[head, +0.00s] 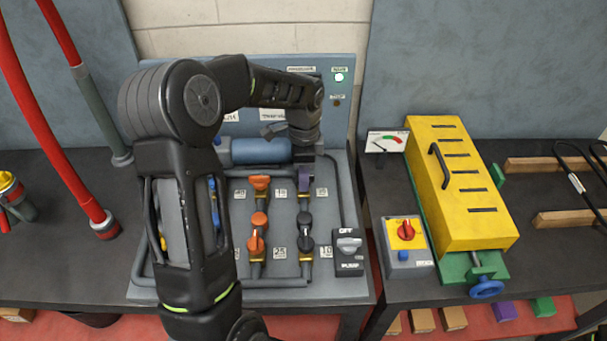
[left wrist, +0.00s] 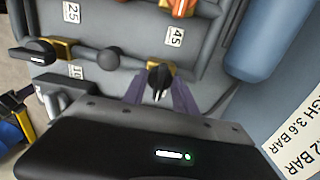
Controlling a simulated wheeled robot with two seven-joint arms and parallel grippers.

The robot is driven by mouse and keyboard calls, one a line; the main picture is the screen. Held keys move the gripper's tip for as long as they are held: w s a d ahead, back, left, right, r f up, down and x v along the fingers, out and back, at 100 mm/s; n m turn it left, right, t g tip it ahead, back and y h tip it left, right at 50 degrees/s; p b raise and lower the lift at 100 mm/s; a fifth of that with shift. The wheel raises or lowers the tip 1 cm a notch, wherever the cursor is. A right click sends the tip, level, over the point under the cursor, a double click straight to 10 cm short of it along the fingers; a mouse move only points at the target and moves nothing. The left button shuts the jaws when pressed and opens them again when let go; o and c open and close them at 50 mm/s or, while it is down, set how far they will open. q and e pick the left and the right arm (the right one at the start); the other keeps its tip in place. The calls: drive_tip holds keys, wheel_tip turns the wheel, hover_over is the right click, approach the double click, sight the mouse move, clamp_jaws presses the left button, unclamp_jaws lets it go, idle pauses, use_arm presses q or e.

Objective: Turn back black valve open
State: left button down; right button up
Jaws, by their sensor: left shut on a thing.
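The back black valve (left wrist: 158,78) is a small black handle with a pale mark, on a brass body at the end of a grey pipe. In the left wrist view it sits between the two purple fingers of my left gripper (left wrist: 157,92), which is shut on it. In the head view the gripper (head: 304,179) comes down over this valve from behind and hides most of it. The front black valve (head: 304,243) stands nearer the front on the same pipe line, free of the gripper; it also shows in the left wrist view (left wrist: 36,52).
Orange valves (head: 260,183) stand on the pipe left of the black ones. A blue cylinder (head: 262,151) lies behind. A grey pump switch box (head: 349,250) is at front right. A yellow slotted cover (head: 458,185) and a red-knob box (head: 406,242) stand on the right bench.

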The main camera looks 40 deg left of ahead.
use_arm(q)
drive_tip(key=shift+n, duration=0.3)
drive_tip(key=n+b, duration=0.1)
drive_tip(key=n, duration=0.2)
drive_tip(key=n+b, duration=0.1)
drive_tip(key=n, duration=0.4)
drive_tip(key=n+b, duration=0.1)
drive_tip(key=n, duration=0.3)
drive_tip(key=shift+n, duration=0.3)
drive_tip(key=n, duration=0.4)
drive_tip(key=shift+n, duration=0.3)
drive_tip(key=c, duration=1)
unclamp_jaws()
drive_tip(key=shift+o, duration=0.2)
